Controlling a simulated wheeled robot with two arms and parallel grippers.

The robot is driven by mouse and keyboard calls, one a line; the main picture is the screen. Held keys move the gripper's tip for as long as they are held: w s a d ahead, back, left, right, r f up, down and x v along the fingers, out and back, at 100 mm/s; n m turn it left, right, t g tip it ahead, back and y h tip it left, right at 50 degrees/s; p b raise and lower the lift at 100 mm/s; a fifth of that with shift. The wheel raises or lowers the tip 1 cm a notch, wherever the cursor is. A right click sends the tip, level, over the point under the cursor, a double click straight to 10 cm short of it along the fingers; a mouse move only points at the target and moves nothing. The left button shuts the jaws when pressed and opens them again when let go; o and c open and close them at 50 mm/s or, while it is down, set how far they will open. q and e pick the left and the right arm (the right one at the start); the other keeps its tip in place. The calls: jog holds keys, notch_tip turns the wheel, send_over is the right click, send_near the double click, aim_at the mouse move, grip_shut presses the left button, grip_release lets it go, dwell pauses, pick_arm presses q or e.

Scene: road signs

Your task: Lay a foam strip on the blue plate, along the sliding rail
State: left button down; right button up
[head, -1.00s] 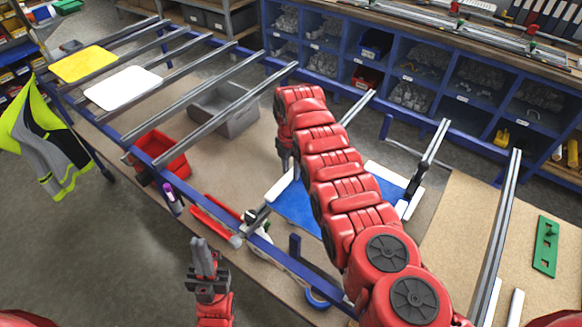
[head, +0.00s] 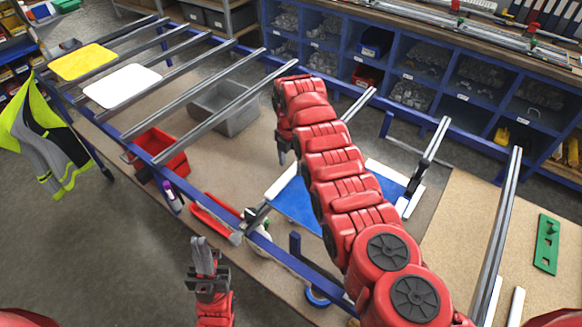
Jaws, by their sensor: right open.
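The blue plate (head: 297,206) lies on the bench, partly hidden behind my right arm. A white foam strip (head: 281,182) lies along its left edge, one along its far edge (head: 387,172) and one at its right edge (head: 412,202). A grey rail with a black fitting (head: 430,153) ends near the plate's right side; I cannot tell whether it is the sliding rail. My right gripper (head: 283,156) is open, pointing down above the plate's far left corner, with nothing visible in it. My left gripper (head: 205,252) points up in front of the bench, its fingers close together, no object visible.
Loose white strips (head: 515,306) lie at the lower right, near a green plate (head: 546,244). Several grey rails (head: 190,97) cross the blue frame.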

aim_at(291, 171)
notch_tip(291, 171, up, 10)
jog(key=b, duration=0.1)
jog(key=shift+r+b, duration=0.2)
jog(key=shift+b, duration=0.1)
dwell(0.3)
